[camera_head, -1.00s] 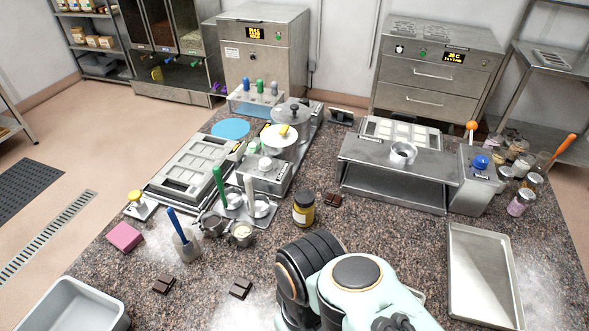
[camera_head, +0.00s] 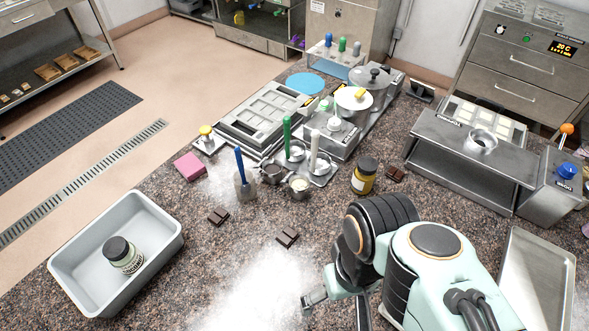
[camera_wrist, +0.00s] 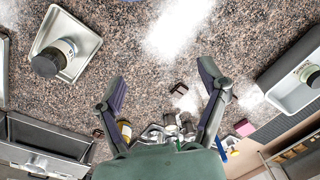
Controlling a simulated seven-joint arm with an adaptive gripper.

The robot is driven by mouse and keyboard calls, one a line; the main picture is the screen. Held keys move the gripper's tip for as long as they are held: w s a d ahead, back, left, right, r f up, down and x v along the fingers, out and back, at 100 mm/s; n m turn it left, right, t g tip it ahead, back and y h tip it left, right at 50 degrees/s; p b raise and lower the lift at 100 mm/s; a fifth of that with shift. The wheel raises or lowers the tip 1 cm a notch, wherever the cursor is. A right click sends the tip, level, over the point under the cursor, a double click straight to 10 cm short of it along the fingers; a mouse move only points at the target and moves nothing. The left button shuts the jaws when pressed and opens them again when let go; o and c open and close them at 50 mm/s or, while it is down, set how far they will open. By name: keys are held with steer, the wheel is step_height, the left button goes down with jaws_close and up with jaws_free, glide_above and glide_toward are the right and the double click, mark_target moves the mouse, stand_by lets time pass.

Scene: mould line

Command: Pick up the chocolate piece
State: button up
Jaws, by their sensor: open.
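Several dark chocolate pieces lie on the speckled counter in the head view. One (camera_head: 288,237) is near the middle, one (camera_head: 218,216) is to its left, and one (camera_head: 395,173) is beside the yellow jar. My gripper (camera_head: 315,298) is low in the head view, on the near side of the middle piece and apart from it. In the wrist view my gripper (camera_wrist: 163,72) has its two fingers spread wide with nothing held. One chocolate piece (camera_wrist: 180,89) shows between the fingers, nearer the right one, on the counter beyond them.
A grey bin (camera_head: 165,215) with a dark-lidded jar (camera_head: 122,254) stands at left. A metal tray (camera_head: 570,262) is at right. The yellow jar (camera_head: 363,177), small metal cups (camera_head: 300,186), blue-handled scraper (camera_head: 244,184) and pink sponge (camera_head: 190,166) stand behind the chocolate. Counter around the middle piece is clear.

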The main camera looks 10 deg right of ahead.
steer(key=w+r+m+t, duration=0.35)
steer(key=w+m, duration=0.35)
steer(key=w, duration=0.4)
steer(key=m+g, duration=0.4)
glide_above(289, 233)
steer(key=shift+t+h, duration=0.25)
steer(key=shift+h, duration=0.15)
step_height(289, 233, down, 22)
steer(key=shift+d+r, duration=0.1)
steer(key=shift+r, duration=0.1)
step_height(289, 233, down, 7)
steer(key=shift+r, duration=0.2)
steer(key=c, duration=1)
